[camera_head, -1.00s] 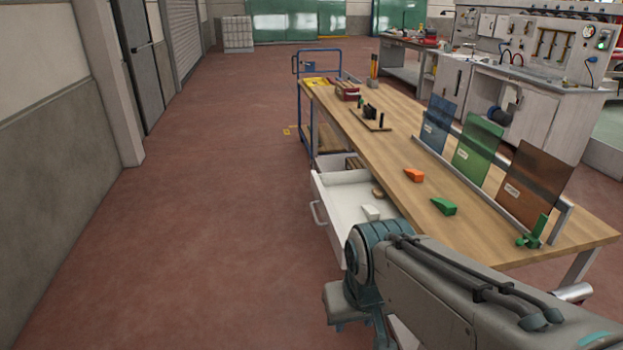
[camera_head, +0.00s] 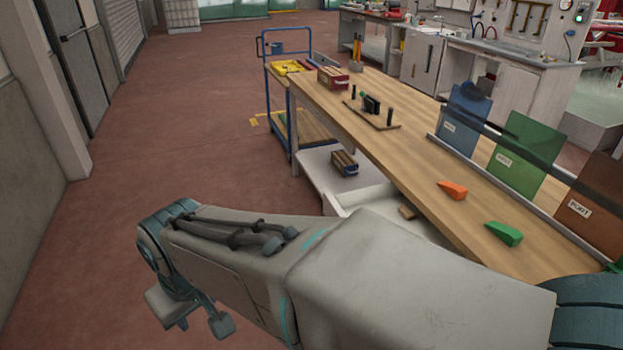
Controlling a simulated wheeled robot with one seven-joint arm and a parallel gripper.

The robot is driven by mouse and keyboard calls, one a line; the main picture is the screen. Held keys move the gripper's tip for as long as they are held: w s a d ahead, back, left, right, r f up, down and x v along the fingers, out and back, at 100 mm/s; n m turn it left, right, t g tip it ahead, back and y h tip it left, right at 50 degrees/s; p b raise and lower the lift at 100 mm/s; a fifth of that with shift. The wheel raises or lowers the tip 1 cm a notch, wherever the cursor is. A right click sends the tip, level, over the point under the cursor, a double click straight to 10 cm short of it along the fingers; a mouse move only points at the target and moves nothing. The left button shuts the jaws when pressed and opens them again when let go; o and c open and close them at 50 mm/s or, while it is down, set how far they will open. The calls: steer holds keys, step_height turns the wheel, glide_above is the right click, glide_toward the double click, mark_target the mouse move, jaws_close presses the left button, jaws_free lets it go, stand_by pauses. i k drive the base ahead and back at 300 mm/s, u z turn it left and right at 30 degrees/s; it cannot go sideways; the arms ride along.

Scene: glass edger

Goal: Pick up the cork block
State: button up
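A small tan-brown piece (camera_head: 407,212), which looks like the cork block, lies in the open white drawer (camera_head: 362,199) under the near side of the workbench. My arm partly covers the drawer, so the rest of its contents is hidden. My gripper (camera_head: 190,313) hangs at the lower left over the bare floor, left of the drawer and well apart from the brown piece. Its fingers are small and seen from above. I cannot tell whether they are open, and I see nothing held.
The wooden workbench (camera_head: 420,150) carries an orange wedge (camera_head: 452,189), a green wedge (camera_head: 504,233) and upright tinted panels (camera_head: 522,155). A brown-and-dark block (camera_head: 344,163) sits on a white surface below the bench. A blue trolley (camera_head: 287,110) stands behind. Floor at left is clear.

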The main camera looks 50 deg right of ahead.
mark_target(406, 212)
steer(key=z, duration=0.5)
steer(key=i, duration=1.05)
steer(key=z, duration=1.45)
steer(key=i, duration=0.4)
steer(key=z, duration=0.35)
